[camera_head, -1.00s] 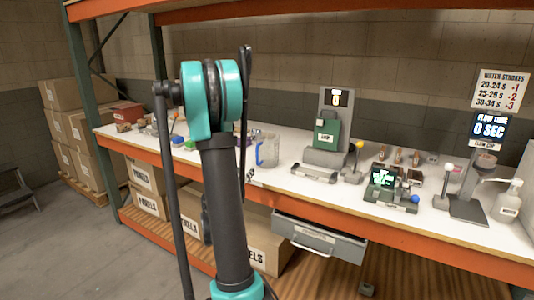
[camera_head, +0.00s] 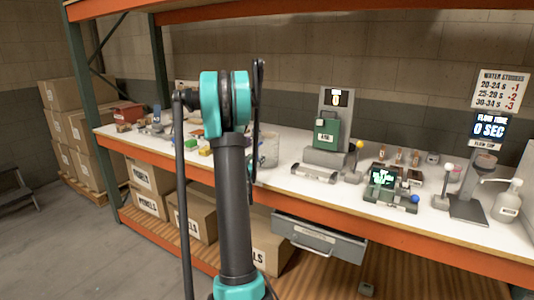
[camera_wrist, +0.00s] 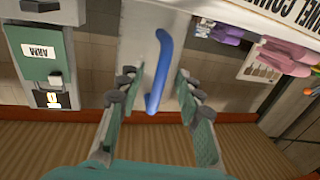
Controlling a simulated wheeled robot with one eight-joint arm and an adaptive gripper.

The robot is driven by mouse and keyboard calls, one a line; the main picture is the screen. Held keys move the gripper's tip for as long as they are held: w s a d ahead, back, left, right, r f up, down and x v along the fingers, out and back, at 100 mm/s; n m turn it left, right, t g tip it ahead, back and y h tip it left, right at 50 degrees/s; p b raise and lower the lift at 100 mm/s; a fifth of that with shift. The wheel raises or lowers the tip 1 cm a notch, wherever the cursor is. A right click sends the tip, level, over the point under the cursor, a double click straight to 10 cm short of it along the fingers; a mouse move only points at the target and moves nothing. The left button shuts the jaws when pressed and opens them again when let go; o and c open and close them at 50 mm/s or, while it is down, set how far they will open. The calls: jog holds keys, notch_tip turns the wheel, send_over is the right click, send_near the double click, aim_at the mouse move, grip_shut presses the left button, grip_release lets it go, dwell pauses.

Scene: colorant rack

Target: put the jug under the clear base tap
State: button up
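The jug (camera_head: 269,150) is a clear cup standing on the bench, partly hidden behind my arm in the head view. Its blue handle (camera_wrist: 163,52) faces my gripper in the wrist view. My gripper (camera_wrist: 155,80) is open, with one finger on each side of the handle and visible gaps to both. The head view hides my fingers behind the arm. A grey stand (camera_head: 336,104) with a green tank (camera_head: 326,134) and a small display is right of the jug. The tank also shows in the wrist view (camera_wrist: 35,48). I cannot tell which fitting is the clear base tap.
Small coloured items lie left of my arm. An open drawer (camera_head: 319,238) juts out below the bench edge.

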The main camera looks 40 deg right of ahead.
jog(key=shift+w+d, duration=0.35)
jog(key=shift+d, duration=0.15)
jog(key=shift+c, duration=0.3)
grip_shut()
